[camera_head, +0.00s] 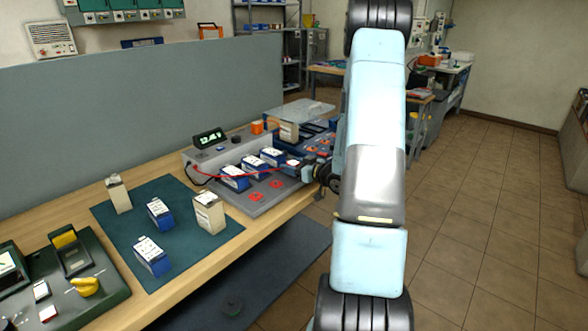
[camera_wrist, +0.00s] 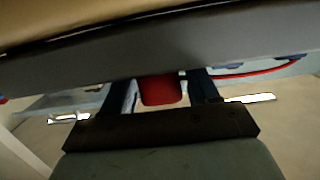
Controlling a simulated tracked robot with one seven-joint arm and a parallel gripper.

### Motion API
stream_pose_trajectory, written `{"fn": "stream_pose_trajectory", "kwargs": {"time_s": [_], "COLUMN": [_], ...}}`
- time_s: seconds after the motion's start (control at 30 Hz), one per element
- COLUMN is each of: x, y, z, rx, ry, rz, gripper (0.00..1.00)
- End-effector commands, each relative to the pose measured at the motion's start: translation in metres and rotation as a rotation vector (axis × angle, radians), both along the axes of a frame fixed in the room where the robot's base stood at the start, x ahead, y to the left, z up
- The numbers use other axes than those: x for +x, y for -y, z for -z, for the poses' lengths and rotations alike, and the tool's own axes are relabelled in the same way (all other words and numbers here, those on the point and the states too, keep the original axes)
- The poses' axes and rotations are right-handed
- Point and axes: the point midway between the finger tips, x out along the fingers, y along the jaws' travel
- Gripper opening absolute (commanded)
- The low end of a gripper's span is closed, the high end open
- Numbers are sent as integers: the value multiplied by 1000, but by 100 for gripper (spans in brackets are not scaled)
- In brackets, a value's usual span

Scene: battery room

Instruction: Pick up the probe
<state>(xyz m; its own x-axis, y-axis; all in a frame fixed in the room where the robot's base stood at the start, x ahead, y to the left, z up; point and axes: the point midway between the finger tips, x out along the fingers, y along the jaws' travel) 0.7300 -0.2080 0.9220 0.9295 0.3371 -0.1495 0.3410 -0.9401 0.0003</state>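A thin red lead (camera_head: 235,175) runs from the left side of the grey tester (camera_head: 262,192) across its front toward my gripper, and it also shows in the wrist view (camera_wrist: 255,72). In the wrist view a red block (camera_wrist: 160,90), probably the probe's handle, sits between the two dark fingers of my gripper (camera_wrist: 162,95). It fills most of the gap. I cannot tell whether both fingers press on it. In the head view my gripper is at the tester's right front, partly hidden by my arm, and the probe's tip is not visible.
Blue and white batteries (camera_head: 235,178) stand in a row on the tester. A dark green mat (camera_head: 180,245) with several batteries lies to its left on the wooden bench (camera_head: 255,237). A clear plate (camera_head: 300,109) is behind the gripper. The tiled floor (camera_head: 480,230) at right is clear.

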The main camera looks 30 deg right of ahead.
Motion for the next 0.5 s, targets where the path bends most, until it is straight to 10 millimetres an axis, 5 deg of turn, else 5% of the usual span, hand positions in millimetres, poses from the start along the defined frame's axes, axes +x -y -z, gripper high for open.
{"fn": "stream_pose_trajectory", "kwargs": {"time_s": [0.5], "x": [0], "y": [0], "z": [0], "rx": [0], "ry": [0], "rz": [0], "gripper": [11]}}
